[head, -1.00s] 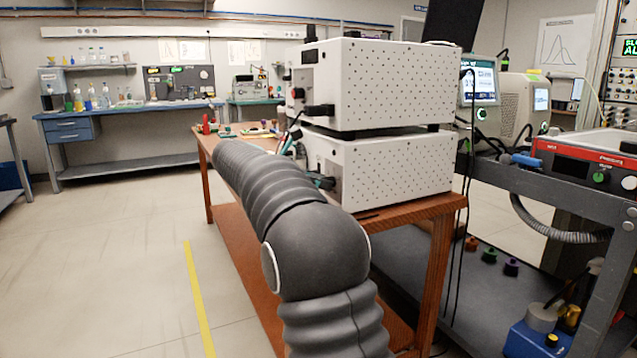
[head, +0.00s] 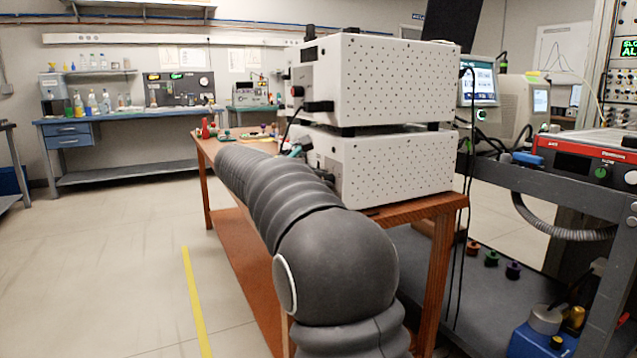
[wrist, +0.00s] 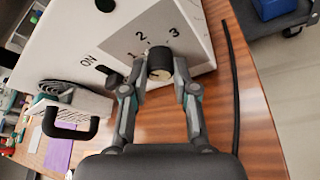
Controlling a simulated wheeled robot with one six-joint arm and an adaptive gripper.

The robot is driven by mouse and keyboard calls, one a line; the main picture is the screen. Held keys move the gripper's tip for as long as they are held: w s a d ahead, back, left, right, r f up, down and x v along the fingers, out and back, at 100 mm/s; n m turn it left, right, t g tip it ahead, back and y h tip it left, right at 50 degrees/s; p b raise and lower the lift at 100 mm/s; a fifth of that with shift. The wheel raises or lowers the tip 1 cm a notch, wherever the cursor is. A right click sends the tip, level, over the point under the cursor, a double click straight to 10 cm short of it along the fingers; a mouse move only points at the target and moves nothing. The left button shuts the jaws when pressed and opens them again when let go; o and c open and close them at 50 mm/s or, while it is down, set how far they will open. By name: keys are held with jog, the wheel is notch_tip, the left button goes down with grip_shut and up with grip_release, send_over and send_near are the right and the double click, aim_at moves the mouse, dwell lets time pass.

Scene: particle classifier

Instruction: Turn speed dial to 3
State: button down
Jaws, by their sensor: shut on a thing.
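The speed dial (wrist: 159,62) is a dark round knob on the grey-and-white panel (wrist: 205,55) in the wrist view. Printed numbers 1, 2 and 3 arc around its far side, with 3 up and to the right of the knob. My gripper (wrist: 158,72) has one finger on each side of the dial and is shut on it. A pale mark shows on the dial's near face, but I cannot tell which number it points to. In the head view the dial is hidden, and my gripper is mostly hidden behind my arm.
A black handle (wrist: 70,122) and an ON label with a black switch lie left of the dial. A black cable (wrist: 235,90) runs along the wooden table (wrist: 262,130). In the head view two stacked white instruments (head: 390,85) stand beside my arm; open floor (head: 120,260) lies left.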

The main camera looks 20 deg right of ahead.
jog(key=c, duration=0.9)
grip_release()
jog(key=shift+a, duration=0.1)
jog(key=v, duration=1.2)
jog(key=shift+r, duration=0.1)
